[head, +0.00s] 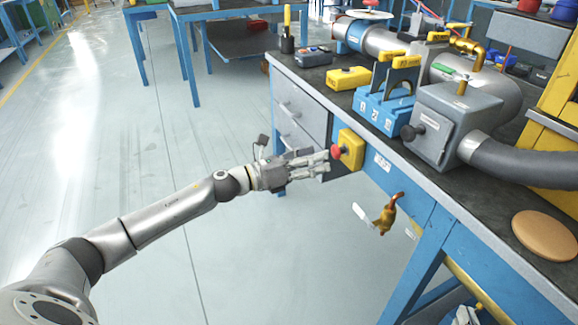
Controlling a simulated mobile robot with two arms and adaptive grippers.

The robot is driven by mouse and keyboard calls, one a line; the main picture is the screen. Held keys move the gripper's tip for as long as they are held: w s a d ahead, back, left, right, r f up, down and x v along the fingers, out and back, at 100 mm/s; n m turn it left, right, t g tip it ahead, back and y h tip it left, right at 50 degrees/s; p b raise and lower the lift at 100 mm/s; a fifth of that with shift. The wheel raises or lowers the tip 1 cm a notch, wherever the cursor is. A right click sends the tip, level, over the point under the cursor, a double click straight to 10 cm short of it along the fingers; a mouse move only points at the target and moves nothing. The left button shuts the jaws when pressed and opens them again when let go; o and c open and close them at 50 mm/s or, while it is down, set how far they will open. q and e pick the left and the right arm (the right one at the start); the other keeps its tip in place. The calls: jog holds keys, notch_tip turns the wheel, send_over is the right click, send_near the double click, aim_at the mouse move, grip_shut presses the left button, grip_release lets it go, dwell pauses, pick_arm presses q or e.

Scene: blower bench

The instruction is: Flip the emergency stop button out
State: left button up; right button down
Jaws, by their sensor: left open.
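The emergency stop is a red mushroom button (337,152) on a yellow box (351,149), fixed to the blue front edge of the workbench. Its red head faces left, toward my arm. My left gripper (326,164) reaches in from the left with its fingers pointing at the box. It is open and empty, with its fingertips just below and left of the red button. I cannot tell whether the fingertips touch it. My right gripper is not in view.
The workbench (487,226) carries a grey blower housing (440,118), a blue switch unit (383,108), a yellow box (349,78) and a round tan disc (546,234). Grey drawers (300,113) stand behind my gripper. The floor at left is clear.

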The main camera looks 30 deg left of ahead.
pick_arm(q)
jog(key=v, duration=0.7)
jog(key=shift+s+a, duration=0.1)
jog(key=shift+s, duration=0.05)
dwell(0.4)
